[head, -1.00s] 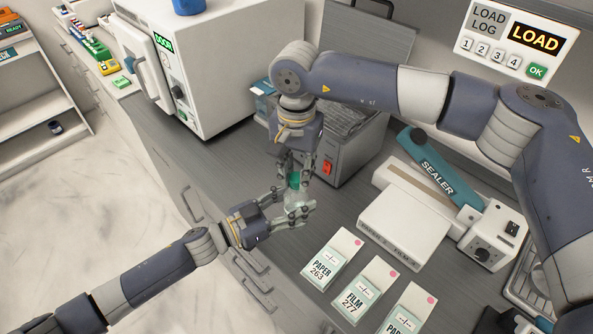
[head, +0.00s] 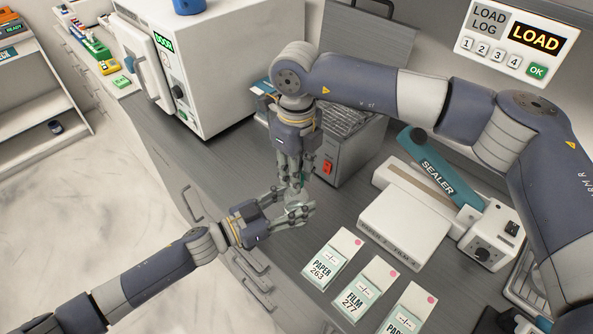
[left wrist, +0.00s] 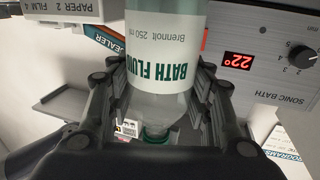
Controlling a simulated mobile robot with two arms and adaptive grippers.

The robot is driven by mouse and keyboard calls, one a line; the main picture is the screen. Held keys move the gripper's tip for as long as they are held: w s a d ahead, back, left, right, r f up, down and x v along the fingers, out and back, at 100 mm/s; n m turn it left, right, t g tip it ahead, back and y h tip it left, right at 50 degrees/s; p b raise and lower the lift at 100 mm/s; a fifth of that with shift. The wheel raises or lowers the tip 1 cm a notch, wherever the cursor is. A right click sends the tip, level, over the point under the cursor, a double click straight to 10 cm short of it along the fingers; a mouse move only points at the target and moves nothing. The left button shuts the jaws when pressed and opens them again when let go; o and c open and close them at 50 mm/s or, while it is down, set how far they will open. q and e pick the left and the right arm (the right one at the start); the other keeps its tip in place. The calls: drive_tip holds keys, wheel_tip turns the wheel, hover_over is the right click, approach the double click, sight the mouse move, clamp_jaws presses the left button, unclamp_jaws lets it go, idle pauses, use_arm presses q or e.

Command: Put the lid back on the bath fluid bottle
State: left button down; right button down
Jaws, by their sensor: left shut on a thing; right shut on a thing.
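The bath fluid bottle (left wrist: 163,70) is clear with a white label and dark green lettering; its text is upside down in the left wrist view. In the head view it (head: 296,209) is small and partly covered. My left gripper (head: 298,207) is shut around the bottle's body, over the counter's front part. My right gripper (head: 296,184) points down directly above the bottle, shut on the green lid, which its fingers mostly hide in the head view. Green shows at the bottle's neck in the left wrist view (left wrist: 154,134). I cannot tell whether the lid is fully seated.
The sonic bath (head: 347,152) stands just behind the grippers. A white sealer (head: 405,229) is to the right, with paper and film packs (head: 332,262) in front of it. A white cabinet machine (head: 205,65) stands back left. Bare grey counter (head: 205,165) lies left of the grippers.

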drive_tip(key=m, duration=0.3)
drive_tip(key=shift+m, duration=0.4)
drive_tip(key=m, duration=0.5)
drive_tip(key=shift+m, duration=0.3)
drive_tip(key=m, duration=0.3)
drive_tip(key=shift+m, duration=0.3)
drive_tip(key=m, duration=0.3)
drive_tip(key=shift+m, duration=0.4)
drive_tip(key=c, duration=1.3)
unclamp_jaws()
wheel_tip(320, 180, up, 12)
